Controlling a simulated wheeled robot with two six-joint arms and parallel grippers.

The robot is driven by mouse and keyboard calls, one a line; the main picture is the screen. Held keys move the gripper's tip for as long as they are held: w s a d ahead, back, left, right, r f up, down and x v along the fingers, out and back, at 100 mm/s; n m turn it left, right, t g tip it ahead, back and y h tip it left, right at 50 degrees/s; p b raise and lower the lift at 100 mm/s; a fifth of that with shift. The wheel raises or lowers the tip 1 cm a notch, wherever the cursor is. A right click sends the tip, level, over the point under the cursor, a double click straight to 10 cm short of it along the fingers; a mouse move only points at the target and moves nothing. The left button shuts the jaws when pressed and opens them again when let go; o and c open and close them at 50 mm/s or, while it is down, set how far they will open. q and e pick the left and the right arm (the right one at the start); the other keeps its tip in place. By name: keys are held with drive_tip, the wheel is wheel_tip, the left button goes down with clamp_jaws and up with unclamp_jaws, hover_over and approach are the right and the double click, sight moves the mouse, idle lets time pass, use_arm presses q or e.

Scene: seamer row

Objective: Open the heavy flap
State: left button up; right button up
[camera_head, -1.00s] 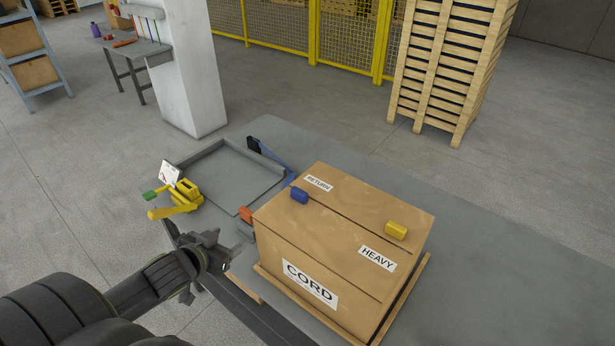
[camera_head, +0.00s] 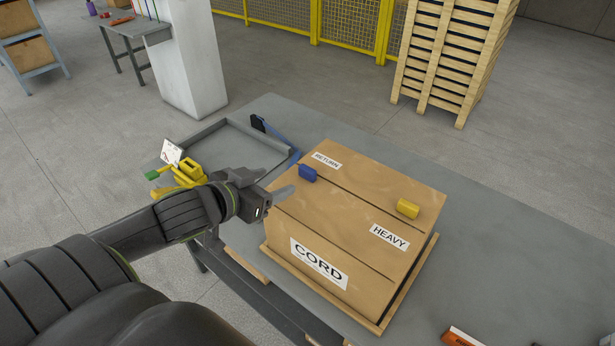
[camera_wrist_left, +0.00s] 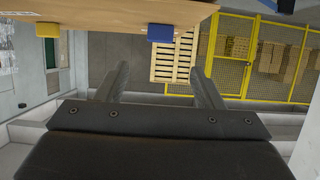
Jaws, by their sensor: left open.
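A closed cardboard box (camera_head: 300,228) stands on the grey table, with labels CORD, HEAVY and RETURN. Its top carries the HEAVY label (camera_head: 390,236), a yellow block (camera_head: 408,208) towards the right and a blue block (camera_head: 307,173) towards the left. Seams cross the top; all flaps lie flat. My left gripper (camera_head: 268,184) is open and empty at the box's left upper edge, short of the blue block. In the left wrist view, the open fingers (camera_wrist_left: 163,86) are apart, with the blue block (camera_wrist_left: 160,33) and yellow block (camera_wrist_left: 47,30) above them. My right gripper is out of view.
The table (camera_head: 510,255) right of the box is mostly clear. Stacked pallets (camera_head: 445,60) stand behind.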

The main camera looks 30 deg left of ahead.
sight(307, 169)
use_arm(q)
drive_tip(key=shift+b+x, duration=0.85)
drive_tip(key=shift+b, duration=0.05)
drive_tip(key=x, duration=1.1)
drive_tip(key=shift+w, duration=0.2)
clamp_jaws()
drive_tip(key=shift+b, duration=0.3)
